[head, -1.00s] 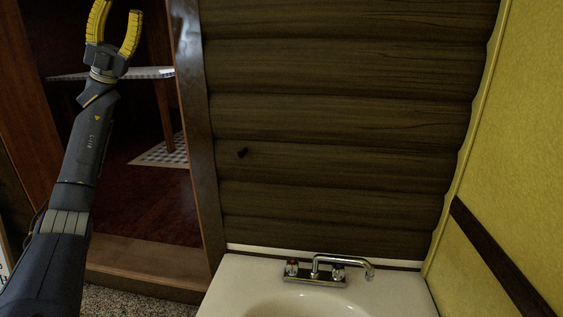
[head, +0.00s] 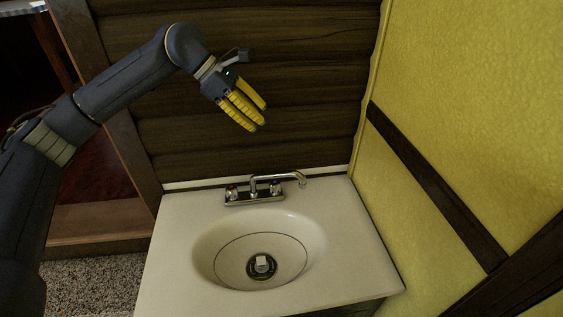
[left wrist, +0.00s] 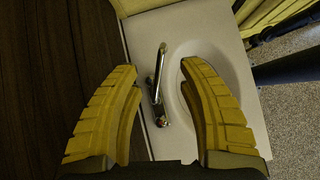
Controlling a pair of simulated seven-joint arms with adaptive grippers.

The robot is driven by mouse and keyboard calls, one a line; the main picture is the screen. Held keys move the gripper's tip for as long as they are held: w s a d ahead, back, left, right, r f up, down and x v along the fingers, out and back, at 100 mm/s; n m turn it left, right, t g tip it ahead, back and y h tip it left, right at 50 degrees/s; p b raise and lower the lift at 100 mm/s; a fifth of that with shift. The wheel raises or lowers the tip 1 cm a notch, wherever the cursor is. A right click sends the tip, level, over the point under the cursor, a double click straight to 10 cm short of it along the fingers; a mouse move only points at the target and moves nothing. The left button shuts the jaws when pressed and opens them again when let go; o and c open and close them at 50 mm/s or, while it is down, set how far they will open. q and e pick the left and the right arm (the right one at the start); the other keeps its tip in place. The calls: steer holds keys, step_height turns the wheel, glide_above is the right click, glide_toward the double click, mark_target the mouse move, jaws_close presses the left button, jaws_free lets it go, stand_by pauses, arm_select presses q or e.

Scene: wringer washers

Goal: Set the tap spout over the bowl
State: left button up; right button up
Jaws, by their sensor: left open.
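The chrome tap (head: 238,197) stands at the back of the white sink top. Its spout (head: 278,178) points right, along the back edge, with its tip beside the oval bowl (head: 212,252) rather than over it. My left gripper (head: 255,120) is open and empty, with yellow fingers pointing down, above and behind the tap and apart from it. In the left wrist view, the spout (left wrist: 160,62) shows between the two open fingers (left wrist: 160,68), farther off, with the bowl (left wrist: 222,68) to its right, partly hidden by a finger. My right gripper is not in view.
A dark slatted wall (head: 310,120) stands close behind the tap and my left gripper. A yellow wall (head: 460,90) with dark trim is close on the right. The sink top (head: 170,265) is otherwise clear. A drain (head: 261,265) lies in the bowl.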

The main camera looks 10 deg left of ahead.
mark_target(283, 174)
arm_select(q)
steer(key=w+d+f+m+y, duration=0.1)
steer(key=d+f, duration=0.1)
steer(key=f, duration=0.5)
steer(key=d+f+y, duration=0.1)
steer(key=d+f, duration=0.1)
steer(key=f, duration=0.5)
steer(key=w+d+f+m+y, duration=0.1)
steer(key=d+f, duration=0.1)
steer(key=f, duration=0.6)
steer(key=shift+w+d+f+m, duration=0.1)
steer(key=shift+w+d+m, duration=0.2)
steer(key=shift+d, duration=0.05)
steer(key=shift+c, duration=0.3)
jaws_close()
